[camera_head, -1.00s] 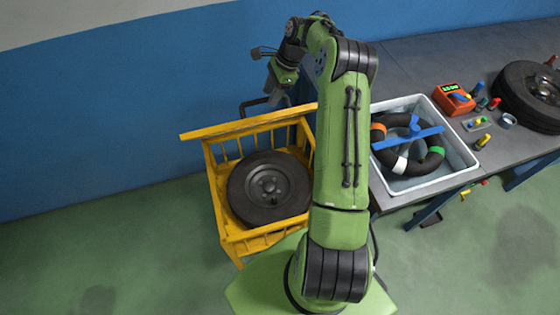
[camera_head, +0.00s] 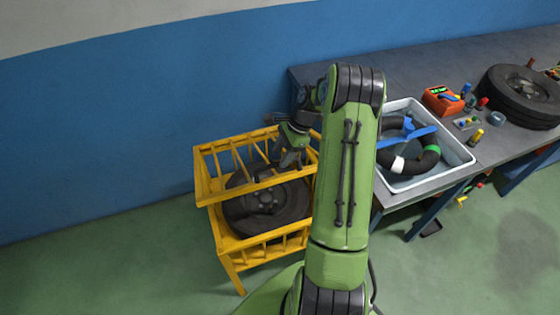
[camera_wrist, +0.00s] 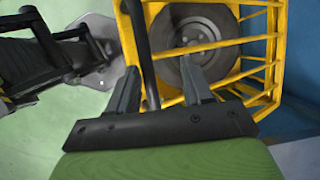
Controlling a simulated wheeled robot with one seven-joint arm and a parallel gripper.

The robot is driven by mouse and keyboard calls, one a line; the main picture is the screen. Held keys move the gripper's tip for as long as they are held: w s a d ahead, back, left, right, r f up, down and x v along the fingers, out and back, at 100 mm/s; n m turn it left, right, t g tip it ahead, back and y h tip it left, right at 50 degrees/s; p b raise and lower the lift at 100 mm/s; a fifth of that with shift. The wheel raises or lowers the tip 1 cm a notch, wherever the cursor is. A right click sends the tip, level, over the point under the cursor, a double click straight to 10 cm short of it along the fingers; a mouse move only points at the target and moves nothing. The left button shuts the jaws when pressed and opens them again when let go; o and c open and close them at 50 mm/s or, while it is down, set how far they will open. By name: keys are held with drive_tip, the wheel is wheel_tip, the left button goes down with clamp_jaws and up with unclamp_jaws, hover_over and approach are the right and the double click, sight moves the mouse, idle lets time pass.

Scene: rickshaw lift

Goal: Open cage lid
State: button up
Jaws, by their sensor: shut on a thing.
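The yellow cage (camera_head: 228,262) stands on the floor left of my arm, with a dark tyre (camera_head: 262,215) inside. Its barred yellow lid (camera_head: 199,178) is tilted, with its front edge raised above the cage rim and crossing over the tyre. My gripper (camera_head: 292,158) is at the right part of the lid. In the wrist view, my gripper's fingers (camera_wrist: 158,82) are shut on a black bar-like handle (camera_wrist: 142,50). The cage bars (camera_wrist: 258,45) and tyre (camera_wrist: 188,32) show beyond it. The exact contact is partly hidden.
A grey workbench (camera_head: 432,182) stands to the right, with a white tray (camera_head: 458,152) holding a black ring, a red device (camera_head: 438,100) and another tyre (camera_head: 520,95). The blue wall (camera_head: 100,130) is close behind the cage. Floor left of it is clear.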

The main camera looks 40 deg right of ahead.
drive_tip(key=shift+d+r, duration=0.15)
drive_tip(key=shift+w, duration=0.1)
drive_tip(key=w+d+r+p, duration=0.1)
drive_tip(key=d+r+p, duration=0.3)
drive_tip(key=r, duration=0.4)
drive_tip(key=w+d+r+p, duration=0.1)
drive_tip(key=d+r+p, duration=0.3)
drive_tip(key=r, duration=0.4)
drive_tip(key=shift+w, duration=0.35)
idle(0.5)
idle(0.5)
